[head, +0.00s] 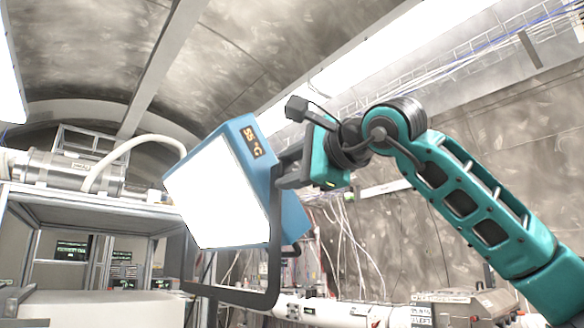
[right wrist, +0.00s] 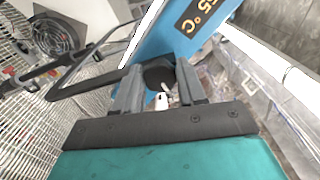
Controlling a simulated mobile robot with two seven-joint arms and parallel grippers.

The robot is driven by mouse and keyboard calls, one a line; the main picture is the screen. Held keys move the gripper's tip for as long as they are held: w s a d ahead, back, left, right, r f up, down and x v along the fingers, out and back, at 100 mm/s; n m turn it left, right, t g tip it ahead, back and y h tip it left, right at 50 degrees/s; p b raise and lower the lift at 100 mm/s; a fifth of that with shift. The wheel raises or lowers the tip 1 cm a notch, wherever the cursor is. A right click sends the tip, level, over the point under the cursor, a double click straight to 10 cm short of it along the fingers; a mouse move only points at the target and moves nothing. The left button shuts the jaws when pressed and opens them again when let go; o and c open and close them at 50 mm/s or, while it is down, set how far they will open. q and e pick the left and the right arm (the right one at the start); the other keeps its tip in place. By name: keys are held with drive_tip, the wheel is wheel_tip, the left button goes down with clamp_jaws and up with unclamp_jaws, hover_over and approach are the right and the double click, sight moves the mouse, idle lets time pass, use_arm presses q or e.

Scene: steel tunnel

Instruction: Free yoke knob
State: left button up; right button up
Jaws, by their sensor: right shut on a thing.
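A blue lamp (head: 255,190) with a bright white face and a "55 °C" display hangs tilted in a dark yoke (head: 272,262) at the middle of the head view. My right gripper (head: 282,172) comes from the right and meets the lamp's side. In the right wrist view, a dark round yoke knob (right wrist: 158,74) sits between the two grey fingers of my right gripper (right wrist: 160,88), which is shut on it. The lamp's blue side (right wrist: 200,20) and the yoke bar (right wrist: 92,82) show just beyond. The head view hides most of the knob. My left gripper is not in view.
A steel rack (head: 100,207) with a pipe assembly (head: 85,173) on top stands at the left. Cables (head: 345,235) hang behind the lamp. Pipework (head: 345,312) runs low at the back. In the wrist view, a wire mesh (right wrist: 25,120) and a fan (right wrist: 55,35) lie at the left.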

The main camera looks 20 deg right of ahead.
drive_tip(key=o, duration=1.1)
drive_tip(key=shift+c, duration=0.2)
drive_tip(key=b+v, duration=0.2)
drive_tip(key=v, duration=1.1)
drive_tip(key=shift+b, duration=0.4)
